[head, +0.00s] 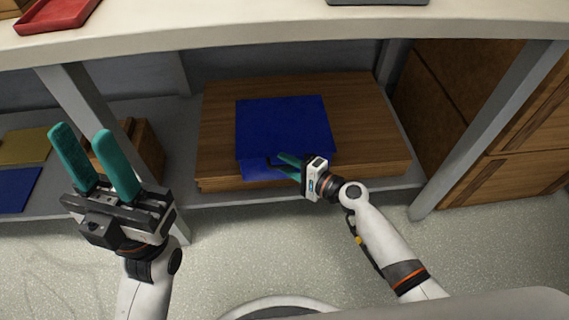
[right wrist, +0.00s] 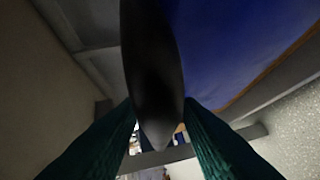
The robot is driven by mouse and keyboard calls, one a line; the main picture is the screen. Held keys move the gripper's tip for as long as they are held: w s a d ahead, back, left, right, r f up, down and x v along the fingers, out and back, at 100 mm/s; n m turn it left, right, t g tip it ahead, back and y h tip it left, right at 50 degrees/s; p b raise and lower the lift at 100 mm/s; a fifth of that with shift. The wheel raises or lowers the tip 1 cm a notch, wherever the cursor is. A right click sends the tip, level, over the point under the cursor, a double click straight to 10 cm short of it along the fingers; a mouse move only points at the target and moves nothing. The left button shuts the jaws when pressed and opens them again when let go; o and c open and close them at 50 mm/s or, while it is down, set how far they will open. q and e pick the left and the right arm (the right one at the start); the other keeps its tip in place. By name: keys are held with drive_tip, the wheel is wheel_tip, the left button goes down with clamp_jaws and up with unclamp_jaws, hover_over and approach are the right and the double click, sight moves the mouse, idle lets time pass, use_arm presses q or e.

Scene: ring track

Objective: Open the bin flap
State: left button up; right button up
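A wooden bin (head: 362,95) stands on the low shelf under the counter. A blue square panel, which looks like its flap (head: 290,118), lies over its top, with a brighter blue strip (head: 262,170) below its near edge. My right gripper (head: 277,163) is at that near edge, its teal fingers pointing left around a small dark handle. In the right wrist view the dark handle (right wrist: 155,70) sits between the fingertips, with the blue surface (right wrist: 235,45) beside it. Whether the fingers grip it is unclear. My left gripper (head: 95,160) is open and empty, at the left.
The pale counter (head: 270,38) overhangs the shelf, with a red tray (head: 58,12) on it. Grey legs (head: 490,130) stand either side of the bin. Wooden drawers (head: 530,135) are at the right. A smaller wooden box (head: 148,150) is behind my left gripper.

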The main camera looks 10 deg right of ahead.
drive_tip(key=shift+w+a+f, duration=0.1)
drive_tip(key=shift+w+a, duration=0.35)
clamp_jaws()
